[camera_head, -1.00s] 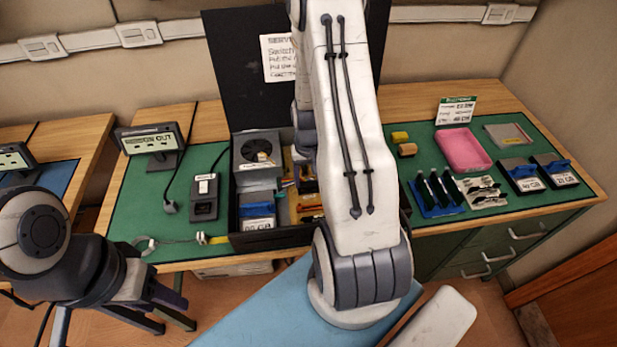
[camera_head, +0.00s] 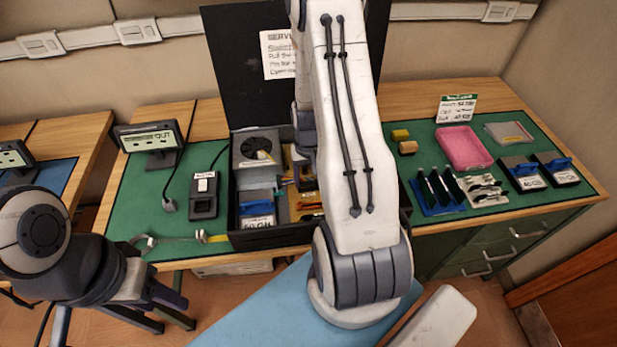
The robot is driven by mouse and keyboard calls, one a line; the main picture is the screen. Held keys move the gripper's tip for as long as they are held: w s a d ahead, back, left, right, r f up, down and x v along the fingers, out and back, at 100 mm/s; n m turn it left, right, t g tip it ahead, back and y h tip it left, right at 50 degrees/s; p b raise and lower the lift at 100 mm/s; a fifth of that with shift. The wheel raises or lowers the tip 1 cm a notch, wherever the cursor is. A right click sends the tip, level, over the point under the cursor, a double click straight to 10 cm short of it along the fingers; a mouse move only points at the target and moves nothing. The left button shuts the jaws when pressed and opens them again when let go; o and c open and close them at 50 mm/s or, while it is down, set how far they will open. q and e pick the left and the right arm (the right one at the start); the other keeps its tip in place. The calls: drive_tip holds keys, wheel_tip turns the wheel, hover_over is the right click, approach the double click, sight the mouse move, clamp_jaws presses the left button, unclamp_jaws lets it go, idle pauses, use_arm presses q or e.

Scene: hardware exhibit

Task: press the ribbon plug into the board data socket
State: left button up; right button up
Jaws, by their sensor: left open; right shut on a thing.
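The open black computer case (camera_head: 270,241) stands on the green mat in the middle of the bench, with its boards and parts inside. My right arm crosses the picture in front of it. My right gripper (camera_head: 306,178) reaches down into the case, partly hidden by the arm, and is shut on what seems to be the ribbon plug. The plug itself and the board data socket cannot be made out. A thin coloured ribbon (camera_head: 284,183) shows just left of the gripper. My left gripper (camera_head: 176,326) is open and empty at lower left, in front of the bench and away from the case.
A display reading OUT (camera_head: 149,138), a small black device (camera_head: 204,196) and a cable lie left of the case. A pink tray (camera_head: 463,148), a blue card rack (camera_head: 437,193) and two drives with blue handles (camera_head: 525,174) stand on the right. The left mat has free room.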

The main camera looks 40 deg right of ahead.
drive_tip(key=shift+f+b, duration=0.35)
drive_tip(key=shift+f, duration=0.15)
idle(0.4)
drive_tip(key=o, duration=1.1)
drive_tip(key=shift+c, duration=0.2)
drive_tip(key=shift+s, duration=0.1)
drive_tip(key=shift+r, duration=0.2)
drive_tip(key=shift+c, duration=0.2)
drive_tip(key=shift+r+p, duration=0.35)
drive_tip(key=shift+p, duration=0.15)
drive_tip(key=shift+r, duration=0.15)
